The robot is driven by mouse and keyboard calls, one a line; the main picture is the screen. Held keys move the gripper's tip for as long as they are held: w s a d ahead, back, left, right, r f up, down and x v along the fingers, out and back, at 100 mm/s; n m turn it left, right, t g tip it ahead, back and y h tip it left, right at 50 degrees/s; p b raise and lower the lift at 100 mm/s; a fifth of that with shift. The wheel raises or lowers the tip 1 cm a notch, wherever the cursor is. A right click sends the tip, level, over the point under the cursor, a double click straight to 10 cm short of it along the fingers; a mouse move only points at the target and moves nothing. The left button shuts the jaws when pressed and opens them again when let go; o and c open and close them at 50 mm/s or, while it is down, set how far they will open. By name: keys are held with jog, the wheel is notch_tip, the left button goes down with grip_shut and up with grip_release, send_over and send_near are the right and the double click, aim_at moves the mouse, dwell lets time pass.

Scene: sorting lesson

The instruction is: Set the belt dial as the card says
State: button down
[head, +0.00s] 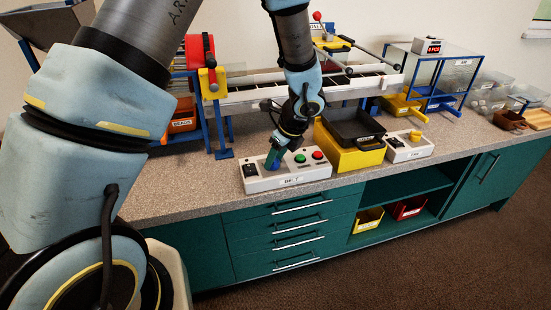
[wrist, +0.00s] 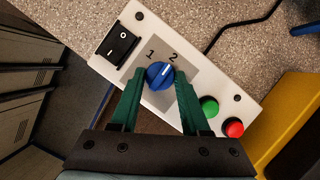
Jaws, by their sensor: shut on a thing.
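The blue belt dial (wrist: 157,77) is on the white control box (head: 262,180) labelled BELT, on the counter. In the wrist view the numbers 1 and 2 are printed beside the dial, and its white mark points up and right, toward the 2. My gripper (wrist: 159,82) is shut on the dial, one green finger on each side. In the head view my gripper (head: 273,160) comes down onto the box from above and partly hides the dial. I cannot make out a card with a readable setting.
On the same box are a black rocker switch (wrist: 117,44), a green button (wrist: 209,106) and a red button (wrist: 232,128). A yellow bin (head: 350,157) with a black tray stands close to the right. A second white box (head: 410,147) is beyond it. The conveyor is behind.

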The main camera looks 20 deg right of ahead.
jog(key=shift+m, duration=0.3)
jog(key=shift+c, duration=1.9)
grip_release()
jog(key=v, duration=1)
jog(key=shift+s+r, duration=0.2)
jog(key=shift+r, duration=0.2)
jog(key=a+r+n+g+h+p, duration=0.1)
jog(key=a+r+n, duration=0.1)
jog(key=a+n, duration=1.3)
jog(key=a+r+n+g+h+p, duration=0.1)
jog(key=a+r+n, duration=0.2)
jog(key=a+n, duration=1.2)
jog(key=a, duration=0.2)
jog(key=shift+a+r, duration=0.35)
